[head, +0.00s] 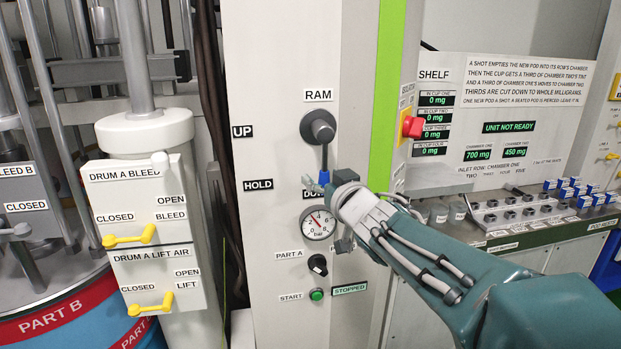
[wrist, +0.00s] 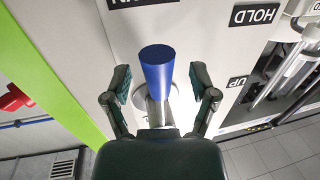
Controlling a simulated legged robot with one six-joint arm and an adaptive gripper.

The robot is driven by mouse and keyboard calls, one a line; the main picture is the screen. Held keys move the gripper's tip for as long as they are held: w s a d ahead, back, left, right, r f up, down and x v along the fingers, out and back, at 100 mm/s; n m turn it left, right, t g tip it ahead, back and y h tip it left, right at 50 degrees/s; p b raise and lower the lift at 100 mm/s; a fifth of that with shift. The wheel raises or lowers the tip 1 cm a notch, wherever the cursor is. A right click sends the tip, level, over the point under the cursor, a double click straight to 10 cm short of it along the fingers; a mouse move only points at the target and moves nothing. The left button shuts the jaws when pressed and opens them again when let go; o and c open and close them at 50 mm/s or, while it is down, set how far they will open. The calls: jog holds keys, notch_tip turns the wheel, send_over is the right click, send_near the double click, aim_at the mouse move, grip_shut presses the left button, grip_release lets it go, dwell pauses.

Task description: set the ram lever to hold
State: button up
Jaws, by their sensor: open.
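The ram lever has a dark grey hub (head: 319,127) below the RAM label. Its arm hangs straight down to a blue grip (head: 324,177), pointing at the partly covered DOWN label (head: 309,194). The HOLD label (head: 258,185) is to the lower left and the UP label (head: 242,131) to the left. My gripper (head: 328,184) is at the blue grip. In the wrist view the blue grip (wrist: 157,68) stands between the two spread fingers of my gripper (wrist: 163,84), with gaps on both sides.
A pressure gauge (head: 318,224), a PART A knob (head: 317,264) and a green start button (head: 316,294) sit below. A red isolator knob (head: 412,127) is to the right. Yellow-handled drum valves (head: 130,237) are to the left.

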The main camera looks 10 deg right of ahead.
jog(key=shift+c, duration=0.2)
grip_shut()
